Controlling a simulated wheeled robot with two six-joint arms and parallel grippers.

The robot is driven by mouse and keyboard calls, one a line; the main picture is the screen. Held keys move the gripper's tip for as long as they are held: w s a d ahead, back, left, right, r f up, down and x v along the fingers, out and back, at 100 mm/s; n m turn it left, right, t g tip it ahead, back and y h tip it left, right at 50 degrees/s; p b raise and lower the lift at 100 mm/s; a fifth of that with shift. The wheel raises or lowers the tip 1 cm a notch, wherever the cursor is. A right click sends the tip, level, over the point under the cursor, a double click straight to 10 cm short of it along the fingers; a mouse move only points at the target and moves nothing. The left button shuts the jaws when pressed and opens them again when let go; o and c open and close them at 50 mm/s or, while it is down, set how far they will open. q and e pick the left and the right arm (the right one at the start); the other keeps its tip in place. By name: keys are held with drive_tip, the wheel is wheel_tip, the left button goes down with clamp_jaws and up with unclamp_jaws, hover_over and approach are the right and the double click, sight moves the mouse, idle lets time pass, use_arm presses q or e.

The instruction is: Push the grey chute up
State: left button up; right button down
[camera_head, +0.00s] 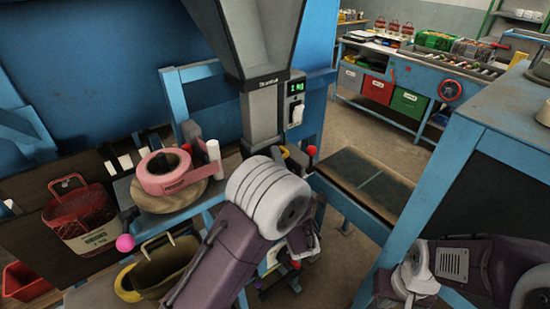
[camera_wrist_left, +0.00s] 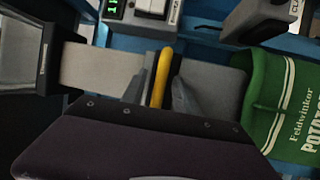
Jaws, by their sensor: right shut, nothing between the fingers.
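The grey chute (camera_head: 262,108) hangs under the wide hopper in the head view, upright. It also shows in the left wrist view as a pale grey block (camera_wrist_left: 95,70). A yellow handle (camera_wrist_left: 165,72) crosses beside it. My left gripper (camera_wrist_left: 163,98) is at this handle, with a dark finger on each side; whether they grip it is unclear. My right gripper (camera_head: 400,283) is low at the right, shut and empty, far from the chute.
A display box (camera_head: 295,95) sits right of the chute. A green potato sack (camera_wrist_left: 285,105) hangs close to my left gripper. A pink tape roll (camera_head: 164,171) and red basket (camera_head: 78,212) stand left. A blue-framed table (camera_head: 470,150) stands right.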

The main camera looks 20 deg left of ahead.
use_arm(q)
clamp_jaws()
idle(1.5)
